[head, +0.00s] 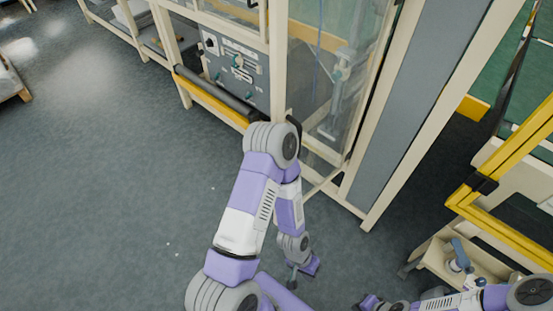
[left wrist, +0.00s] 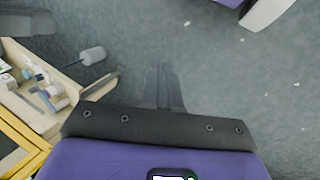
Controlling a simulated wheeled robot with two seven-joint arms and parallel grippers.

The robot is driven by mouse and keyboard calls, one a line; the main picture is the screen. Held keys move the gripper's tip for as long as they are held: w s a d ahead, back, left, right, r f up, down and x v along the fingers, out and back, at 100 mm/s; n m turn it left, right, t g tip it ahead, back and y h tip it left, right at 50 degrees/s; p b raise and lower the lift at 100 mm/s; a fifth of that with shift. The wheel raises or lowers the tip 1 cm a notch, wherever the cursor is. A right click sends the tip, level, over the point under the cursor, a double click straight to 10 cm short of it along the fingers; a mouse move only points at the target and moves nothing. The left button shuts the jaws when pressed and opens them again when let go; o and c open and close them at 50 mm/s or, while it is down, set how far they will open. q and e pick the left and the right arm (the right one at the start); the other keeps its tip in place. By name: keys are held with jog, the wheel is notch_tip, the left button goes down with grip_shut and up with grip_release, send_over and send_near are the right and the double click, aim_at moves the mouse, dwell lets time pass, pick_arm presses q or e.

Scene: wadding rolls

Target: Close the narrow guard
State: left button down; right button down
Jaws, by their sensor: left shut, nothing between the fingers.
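A tall, narrow clear panel in a cream frame (head: 352,142), which looks like the narrow guard, stands on the machine at top centre in the head view. It seems to stand at an angle to the machine front; I cannot tell how far open it is. My left gripper (head: 292,280) hangs low over the floor, in front of and below the panel, apart from it. In the left wrist view its fingers (left wrist: 165,88) are together and empty above bare floor. My right arm shows at the bottom right edge; its gripper's fingers are not clear.
A grey control panel (head: 238,68) and a dark roller (head: 215,95) over a yellow bar are left of the guard. A yellow-framed guard (head: 510,235) and a cream tray with tools (head: 435,262) are at right.

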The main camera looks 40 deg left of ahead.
pick_arm(q)
jog(key=s+r+m+g+y+p, duration=0.1)
jog(key=s+r+m+g+y, duration=0.1)
jog(key=s+m+g, duration=0.4)
jog(key=w+a+r+m+y+p, duration=0.2)
jog(key=w+a+r+m+y, duration=0.2)
jog(key=a+m+y, duration=0.35)
jog(key=w+d+r+m+t+y+p, duration=0.1)
jog(key=w+r+m+t+y, duration=0.4)
jog(key=w+r, duration=0.4)
jog(key=w+r+m+t+y+p, duration=0.1)
jog(key=w+r+m+t+y, duration=0.45)
jog(key=r, duration=0.45)
jog(key=w+a+n+y+b, duration=0.1)
jog(key=w+a+n, duration=0.1)
jog(key=a, duration=1.1)
jog(key=shift+w+a+r+g+y, duration=0.2)
jog(key=shift+w+g+y, duration=0.25)
jog(key=shift+w, duration=0.15)
